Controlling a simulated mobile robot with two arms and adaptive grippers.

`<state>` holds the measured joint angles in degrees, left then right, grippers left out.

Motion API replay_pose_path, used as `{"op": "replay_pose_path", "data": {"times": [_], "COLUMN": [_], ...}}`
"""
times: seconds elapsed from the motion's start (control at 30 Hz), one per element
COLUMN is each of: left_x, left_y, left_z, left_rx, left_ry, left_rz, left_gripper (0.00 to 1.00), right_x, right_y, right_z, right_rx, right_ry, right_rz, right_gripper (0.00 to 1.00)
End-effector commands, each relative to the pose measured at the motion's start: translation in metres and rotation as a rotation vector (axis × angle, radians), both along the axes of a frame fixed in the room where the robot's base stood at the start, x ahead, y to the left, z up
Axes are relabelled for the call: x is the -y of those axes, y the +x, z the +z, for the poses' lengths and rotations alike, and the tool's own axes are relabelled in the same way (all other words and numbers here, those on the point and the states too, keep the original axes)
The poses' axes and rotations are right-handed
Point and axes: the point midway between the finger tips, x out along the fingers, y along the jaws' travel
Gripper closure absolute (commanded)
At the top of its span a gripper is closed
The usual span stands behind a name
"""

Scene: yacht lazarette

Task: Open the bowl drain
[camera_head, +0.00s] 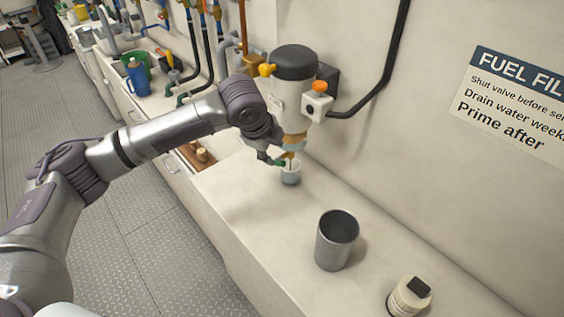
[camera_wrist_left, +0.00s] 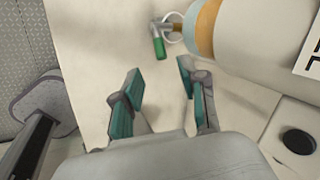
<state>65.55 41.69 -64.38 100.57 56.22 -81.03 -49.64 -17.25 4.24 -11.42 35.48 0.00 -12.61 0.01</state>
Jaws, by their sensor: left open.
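The fuel filter (camera_head: 292,95) hangs on the wall, with a dark cap and a pale body. Its bowl (camera_head: 294,140) is at the lower end, and the body also shows in the left wrist view (camera_wrist_left: 258,42). Under the bowl, a brass drain fitting with a green handle (camera_wrist_left: 160,47) sticks out. My left gripper (camera_head: 268,156) is beside the drain; in its wrist view the open teal fingertips (camera_wrist_left: 160,72) point toward the green handle, which lies just beyond them, with nothing between them. A small pale cup (camera_head: 290,175) stands below the drain. My right gripper is not in view.
A black hose (camera_head: 385,75) runs up the wall. A blue jug (camera_head: 138,78) stands farther left.

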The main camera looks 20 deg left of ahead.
Motion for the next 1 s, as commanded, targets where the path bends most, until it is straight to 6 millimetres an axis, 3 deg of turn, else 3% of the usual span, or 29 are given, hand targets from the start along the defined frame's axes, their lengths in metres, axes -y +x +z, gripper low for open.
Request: {"op": "replay_pose_path", "data": {"times": [0.3, 0.5, 0.9, 1.0], "left_x": [0.007, 0.010, 0.010, 0.010], "left_y": [0.029, 0.040, 0.043, 0.044], "left_z": [-0.059, -0.081, -0.088, -0.088], "left_rx": [-0.001, 0.002, 0.003, 0.003], "left_ry": [0.000, -0.001, 0.000, -0.001], "left_rz": [0.001, -0.001, -0.001, -0.001], "left_gripper": [0.58, 0.58, 0.58, 0.74], "right_x": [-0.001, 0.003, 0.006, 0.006], "right_y": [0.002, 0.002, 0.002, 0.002], "right_z": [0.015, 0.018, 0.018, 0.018], "right_rx": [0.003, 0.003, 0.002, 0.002], "right_ry": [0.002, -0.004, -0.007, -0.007], "right_rz": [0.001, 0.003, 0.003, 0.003], "right_gripper": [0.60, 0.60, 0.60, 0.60]}}
